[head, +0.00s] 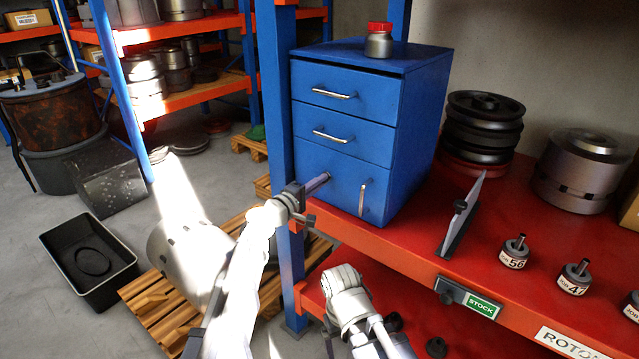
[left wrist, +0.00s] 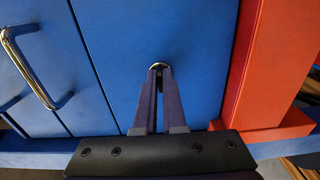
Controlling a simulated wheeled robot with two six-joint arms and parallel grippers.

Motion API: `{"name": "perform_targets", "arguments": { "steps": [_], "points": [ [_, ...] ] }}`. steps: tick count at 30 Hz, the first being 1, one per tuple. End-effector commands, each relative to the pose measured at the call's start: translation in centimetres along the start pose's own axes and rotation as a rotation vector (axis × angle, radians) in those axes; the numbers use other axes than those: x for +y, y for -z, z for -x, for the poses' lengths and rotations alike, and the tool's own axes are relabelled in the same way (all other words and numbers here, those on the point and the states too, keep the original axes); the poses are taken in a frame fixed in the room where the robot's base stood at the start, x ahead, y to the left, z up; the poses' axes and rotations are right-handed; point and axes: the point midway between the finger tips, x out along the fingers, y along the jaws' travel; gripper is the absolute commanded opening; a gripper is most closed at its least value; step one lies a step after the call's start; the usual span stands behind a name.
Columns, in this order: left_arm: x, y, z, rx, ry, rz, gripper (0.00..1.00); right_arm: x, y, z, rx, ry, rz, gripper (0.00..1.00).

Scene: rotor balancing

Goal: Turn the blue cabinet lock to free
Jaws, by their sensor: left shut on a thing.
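The blue cabinet (head: 400,140) stands on the red shelf, with two drawers above a door with a vertical handle (head: 362,197). My left gripper (head: 325,178) reaches the left side of the door front. In the left wrist view, my left gripper (left wrist: 158,75) is shut on the small round metal lock (left wrist: 158,66) on the blue door. The fingers cover most of the lock, so its turned position cannot be read. In the head view the fingertips hide the lock.
A red-capped jar (head: 379,42) sits on top. Black rotors (head: 482,125) and a tilted grey plate (head: 463,215) stand to the right.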

Motion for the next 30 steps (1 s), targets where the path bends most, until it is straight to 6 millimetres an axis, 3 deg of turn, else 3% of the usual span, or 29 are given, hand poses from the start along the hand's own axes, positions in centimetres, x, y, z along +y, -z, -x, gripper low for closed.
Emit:
{"name": "perform_targets", "arguments": {
  "steps": [7,8,15,24,30],
  "points": [
    [-0.1,-0.1,0.1,-0.001,0.002,-0.004,0.00,0.0,0.0,0.0,0.000,0.000,0.000,0.88],
    [-0.1,-0.1,0.1,-0.001,0.002,-0.004,0.10,0.0,0.0,0.0,0.000,0.000,0.000,0.88],
    [0.0,-0.1,0.0,-0.001,0.001,-0.002,0.37,0.0,0.0,0.0,0.000,0.000,0.000,0.88],
    [0.0,0.0,0.1,0.000,0.001,-0.001,0.38,0.0,0.0,0.0,0.000,0.000,0.000,0.88],
    [0.0,-0.1,1.7,0.000,0.001,-0.001,0.38,0.0,0.0,0.0,0.000,0.000,0.000,0.88]
  ]
}}
